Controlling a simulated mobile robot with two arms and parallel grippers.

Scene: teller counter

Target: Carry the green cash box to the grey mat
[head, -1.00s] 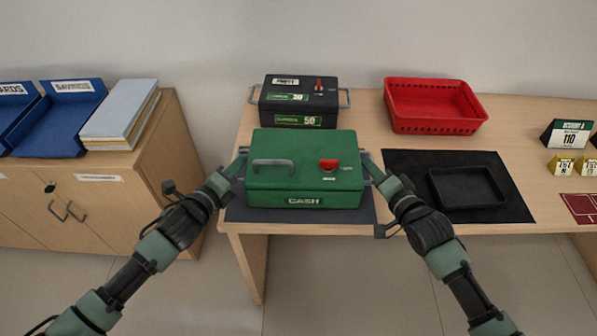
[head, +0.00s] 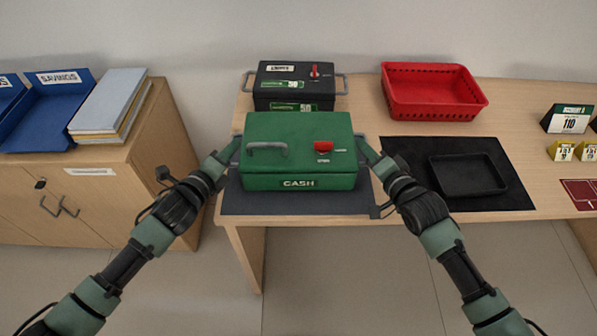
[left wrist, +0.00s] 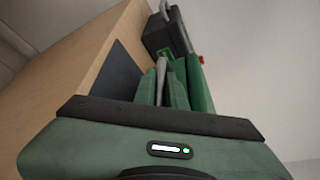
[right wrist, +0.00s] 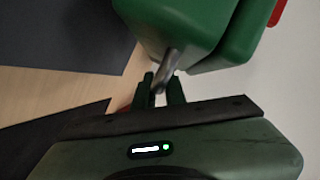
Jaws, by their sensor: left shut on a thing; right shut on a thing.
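The green cash box (head: 298,150) is level over the dark grey mat (head: 295,204), a strip of which shows in front of it. The box seems slightly raised, but its underside is hidden. My left gripper (head: 231,150) is shut on the handle at its left side; the fingers and grey handle also show in the left wrist view (left wrist: 164,80). My right gripper (head: 368,151) is shut on the right side handle, seen in the right wrist view (right wrist: 167,72). The lid has a grey handle and a red knob.
A black box (head: 293,88) stands close behind the cash box. A red basket (head: 430,112) is at the back right. A black mat (head: 405,160) with a black tray (head: 467,188) lies to the right. A cabinet (head: 110,200) with blue trays stands left.

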